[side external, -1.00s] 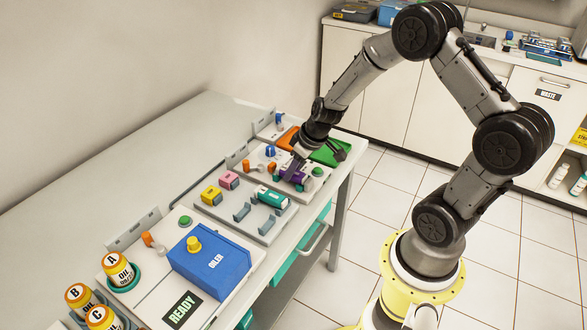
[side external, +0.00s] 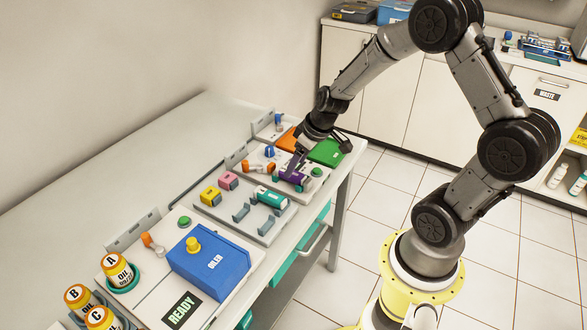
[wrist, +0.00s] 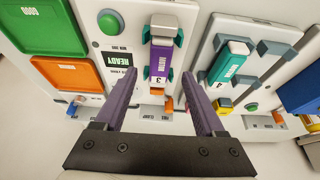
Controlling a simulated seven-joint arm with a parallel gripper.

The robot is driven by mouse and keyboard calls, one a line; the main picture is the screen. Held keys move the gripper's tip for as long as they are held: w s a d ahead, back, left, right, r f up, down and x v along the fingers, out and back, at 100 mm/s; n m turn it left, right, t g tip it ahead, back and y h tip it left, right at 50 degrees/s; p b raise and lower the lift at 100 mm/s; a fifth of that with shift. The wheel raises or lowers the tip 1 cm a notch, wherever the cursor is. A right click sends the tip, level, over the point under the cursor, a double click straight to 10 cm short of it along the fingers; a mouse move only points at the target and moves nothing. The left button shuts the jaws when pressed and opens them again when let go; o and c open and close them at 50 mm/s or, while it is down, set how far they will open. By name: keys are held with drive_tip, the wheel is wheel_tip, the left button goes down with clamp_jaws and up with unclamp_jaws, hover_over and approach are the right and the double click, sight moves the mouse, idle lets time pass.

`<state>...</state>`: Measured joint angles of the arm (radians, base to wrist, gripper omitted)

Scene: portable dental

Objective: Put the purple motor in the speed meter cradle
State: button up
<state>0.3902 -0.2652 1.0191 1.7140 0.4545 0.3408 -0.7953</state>
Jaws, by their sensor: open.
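The purple motor (wrist: 160,65), with a white end cap and a label reading MOTOR, lies between the teal side brackets of a cradle (wrist: 178,38) on a white station with a READY display. It appears seated. In the side view, the purple motor (side external: 294,180) is partly covered by my gripper. My gripper (wrist: 158,76) is open and empty, with its purple fingers apart on either side of the motor in the wrist view. In the side view, my gripper (side external: 298,160) is just above the motor.
A teal motor (wrist: 231,62) lies on the neighbouring station, near grey brackets. A green button (wrist: 110,22) is beside the cradle. Orange (wrist: 68,74) and green (wrist: 45,22) trays lie on the other side. The blue oiler (side external: 210,258) stands farther along the table.

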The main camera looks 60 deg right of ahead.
drive_tip(key=s+a+r+n+t, duration=0.1)
drive_tip(key=s+a+r+n, duration=0.3)
drive_tip(key=r, duration=0.6)
drive_tip(key=s+a+r+m+t, duration=0.1)
drive_tip(key=s+a+r, duration=0.3)
drive_tip(key=r, duration=0.6)
drive_tip(key=s+a+m, duration=0.3)
drive_tip(key=s, duration=0.9)
drive_tip(key=shift+a+f+g, duration=0.25)
drive_tip(key=shift+f+g, duration=0.15)
drive_tip(key=shift+f, duration=0.05)
